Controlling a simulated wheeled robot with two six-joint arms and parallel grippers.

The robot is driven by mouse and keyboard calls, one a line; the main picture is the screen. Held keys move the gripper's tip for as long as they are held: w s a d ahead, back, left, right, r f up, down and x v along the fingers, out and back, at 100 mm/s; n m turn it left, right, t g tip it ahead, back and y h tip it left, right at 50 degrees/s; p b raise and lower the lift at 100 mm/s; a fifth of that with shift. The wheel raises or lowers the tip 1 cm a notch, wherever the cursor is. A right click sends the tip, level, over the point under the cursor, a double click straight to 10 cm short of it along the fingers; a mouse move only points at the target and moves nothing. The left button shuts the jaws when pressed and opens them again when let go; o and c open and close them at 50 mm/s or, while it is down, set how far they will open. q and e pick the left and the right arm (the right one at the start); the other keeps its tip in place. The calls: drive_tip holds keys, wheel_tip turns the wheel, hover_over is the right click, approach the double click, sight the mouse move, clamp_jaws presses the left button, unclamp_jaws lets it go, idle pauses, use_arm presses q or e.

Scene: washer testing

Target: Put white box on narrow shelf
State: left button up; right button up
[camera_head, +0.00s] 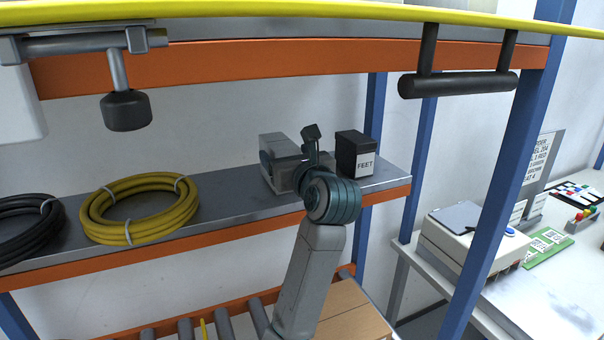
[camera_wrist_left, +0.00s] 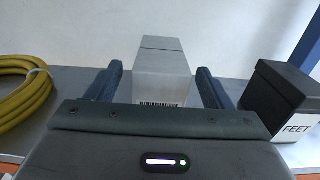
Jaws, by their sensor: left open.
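The white box (camera_head: 279,152) stands on the narrow shelf (camera_head: 238,200), left of the black box labelled FEET. In the head view it looks grey and my left gripper (camera_head: 311,158) partly hides it. In the left wrist view the white box (camera_wrist_left: 162,72) stands upright with a barcode low on its near face. My left gripper's fingers are open, one on each side of the box, with a visible gap on both sides. Its lower part is hidden behind the gripper body. My right gripper is not in view.
The black FEET box (camera_head: 354,153) stands close on the right. A yellow cable coil (camera_head: 140,208) and a black coil (camera_head: 27,228) lie on the left of the shelf. A blue post (camera_head: 500,190) and an orange upper beam (camera_head: 300,62) frame the space.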

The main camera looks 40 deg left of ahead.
use_arm(q)
drive_tip(key=b+v, duration=0.2)
drive_tip(key=v, duration=0.7)
drive_tip(key=shift+b, duration=0.4)
